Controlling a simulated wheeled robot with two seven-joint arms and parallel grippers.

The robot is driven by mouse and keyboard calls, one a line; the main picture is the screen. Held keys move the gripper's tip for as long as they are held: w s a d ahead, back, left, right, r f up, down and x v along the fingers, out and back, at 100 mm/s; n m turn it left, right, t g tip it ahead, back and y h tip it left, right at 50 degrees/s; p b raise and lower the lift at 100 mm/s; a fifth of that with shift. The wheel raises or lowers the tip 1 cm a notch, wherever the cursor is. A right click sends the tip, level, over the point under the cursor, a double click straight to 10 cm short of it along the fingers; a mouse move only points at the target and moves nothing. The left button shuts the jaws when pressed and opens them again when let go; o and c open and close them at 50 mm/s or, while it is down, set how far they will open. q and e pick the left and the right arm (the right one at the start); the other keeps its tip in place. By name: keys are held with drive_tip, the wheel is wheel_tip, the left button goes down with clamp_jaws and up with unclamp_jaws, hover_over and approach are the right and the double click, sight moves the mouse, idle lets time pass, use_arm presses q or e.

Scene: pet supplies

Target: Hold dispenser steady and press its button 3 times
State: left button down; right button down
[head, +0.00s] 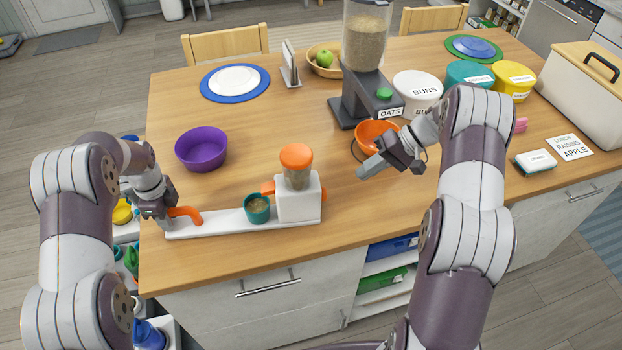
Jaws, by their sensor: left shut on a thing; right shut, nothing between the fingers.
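A white dispenser (298,203) with an orange lid and a clear hopper of brown pellets stands on the right end of a long white base (225,226). An orange part (268,187) juts from its left side. A teal cup (257,212) holding pellets sits beside it on the base. My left gripper (167,218) is shut at the left end of the base, at the curved orange handle (188,214); its fingertips are partly hidden. My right gripper (368,170) is shut and empty, above the table to the right of the dispenser, apart from it.
A tall grain dispenser (367,85) marked OATS, with a green button (384,95), stands behind my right gripper, near an orange bowl (375,132). A purple bowl (202,149) sits behind the base. White, teal and yellow tubs stand at the right. The table centre is clear.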

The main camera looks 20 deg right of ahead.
drive_tip(key=shift+v, duration=1.7)
use_arm(q)
drive_tip(key=c, duration=0.8)
unclamp_jaws()
drive_tip(key=shift+o, duration=0.2)
wheel_tip(320, 180, up, 8)
drive_tip(key=shift+f, duration=0.25)
